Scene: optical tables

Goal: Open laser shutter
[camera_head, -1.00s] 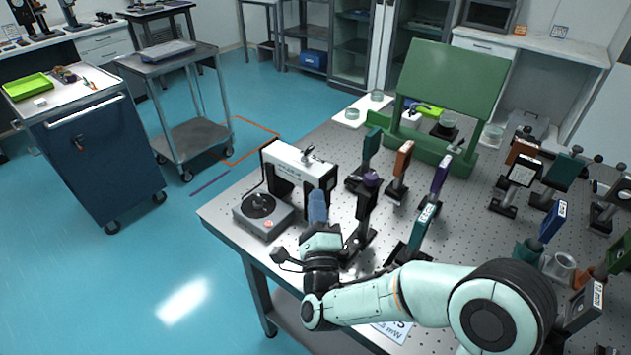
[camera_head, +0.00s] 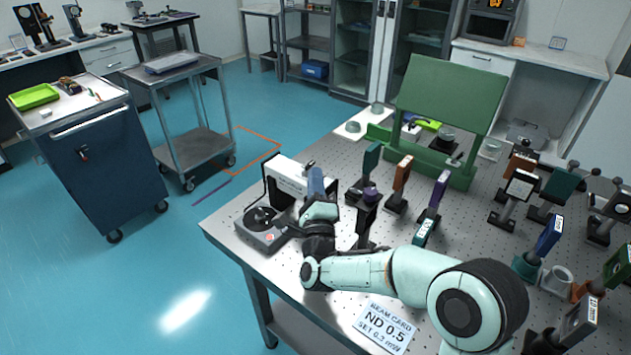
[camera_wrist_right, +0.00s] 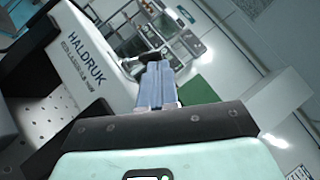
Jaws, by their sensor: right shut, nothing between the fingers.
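The white laser housing (camera_head: 285,176), lettered HALDRUK, stands near the left edge of the perforated table. It also shows at the left of the right wrist view (camera_wrist_right: 95,68). A small dark and metal lever piece (camera_wrist_right: 148,57) shows by the housing's upper edge, just beyond my fingertips; whether they touch it I cannot tell. The fingers also show in the wrist view (camera_wrist_right: 157,82). My left gripper is out of view.
A grey box with a black disc (camera_head: 262,228) sits left of my right wrist. Filter mounts, including an orange one (camera_head: 402,172) and a purple one (camera_head: 439,190), stand close on the right. A beam card (camera_head: 385,326) lies near the front edge. A green panel (camera_head: 452,95) stands behind.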

